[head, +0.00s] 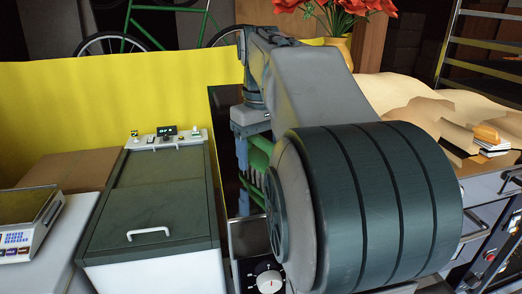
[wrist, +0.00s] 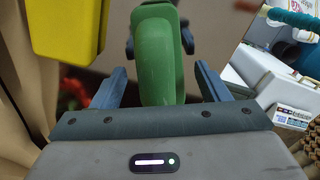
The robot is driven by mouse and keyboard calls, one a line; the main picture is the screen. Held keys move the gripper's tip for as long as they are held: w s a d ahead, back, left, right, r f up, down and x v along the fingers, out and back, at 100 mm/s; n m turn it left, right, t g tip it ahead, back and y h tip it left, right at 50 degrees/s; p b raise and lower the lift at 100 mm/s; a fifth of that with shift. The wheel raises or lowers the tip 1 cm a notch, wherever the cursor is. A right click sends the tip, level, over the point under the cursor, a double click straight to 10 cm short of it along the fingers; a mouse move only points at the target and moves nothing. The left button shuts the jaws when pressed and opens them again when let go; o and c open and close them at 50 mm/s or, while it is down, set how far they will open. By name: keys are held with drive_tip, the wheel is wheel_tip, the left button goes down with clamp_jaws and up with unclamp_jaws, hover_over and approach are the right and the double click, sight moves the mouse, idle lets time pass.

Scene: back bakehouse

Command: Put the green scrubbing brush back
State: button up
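The green scrubbing brush shows in the wrist view (wrist: 160,75) as a long rounded green body between my fingers. My gripper (wrist: 159,42) has its blue fingertips close against both sides of it, and I read it as shut on the brush. In the head view, a blue finger of my gripper (head: 242,152) points down beside green parts (head: 259,150), which look like the same brush. My arm hides most of it there.
A chest freezer (head: 150,210) with a grey lid stands to the left, small items on its back edge. A scale (head: 25,222) is at far left. Red flowers (head: 335,12) stand behind.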

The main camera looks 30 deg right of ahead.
wheel_tip(320, 180, up, 12)
drive_tip(key=shift+r+p, duration=0.15)
drive_tip(key=shift+p, duration=0.25)
idle(0.3)
